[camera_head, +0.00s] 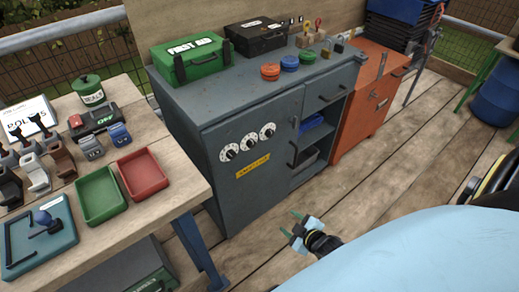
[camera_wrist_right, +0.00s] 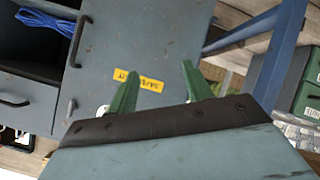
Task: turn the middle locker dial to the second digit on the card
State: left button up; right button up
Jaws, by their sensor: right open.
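The grey locker (camera_head: 225,185) has a row of three white-and-black dials on its front door. The middle dial (camera_head: 248,141) sits between the left dial (camera_head: 229,152) and the right dial (camera_head: 267,130); their settings are too small to read. A white card (camera_head: 27,117) with dark print stands at the far left; I cannot tell whether it is the task's card. My right gripper (camera_head: 291,223) is open and empty, below and right of the dials, apart from the locker. In the right wrist view its green fingers (camera_wrist_right: 158,76) face the door. My left gripper is not in view.
A yellow label (camera_head: 253,166) is under the dials. Open shelves (camera_head: 305,165) and an orange cabinet (camera_head: 362,110) are to the right. A wooden table (camera_head: 150,205) with a green tray (camera_head: 100,196) and a red tray (camera_head: 142,172) is at left. The plank floor before the locker is clear.

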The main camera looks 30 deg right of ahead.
aim_at(253, 145)
jog(key=w+d+r+n+t, duration=0.1)
jog(key=w+r+t, duration=0.25)
jog(key=r, duration=0.45)
jog(key=w+r+n+t, duration=0.25)
jog(key=w+r, duration=0.25)
jog(key=r, duration=0.3)
jog(key=shift+m+y, duration=0.35)
jog(key=shift+y, duration=0.05)
jog(key=w+b, duration=0.4)
jog(key=w, duration=0.8)
jog(key=shift+a, duration=0.1)
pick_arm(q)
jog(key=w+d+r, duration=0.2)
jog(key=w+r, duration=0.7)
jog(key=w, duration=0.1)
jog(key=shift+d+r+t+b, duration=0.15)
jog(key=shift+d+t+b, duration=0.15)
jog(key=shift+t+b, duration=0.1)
pick_arm(e)
jog(key=shift+w, duration=0.75)
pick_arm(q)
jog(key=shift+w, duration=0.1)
pick_arm(e)
jog(key=c, duration=1)
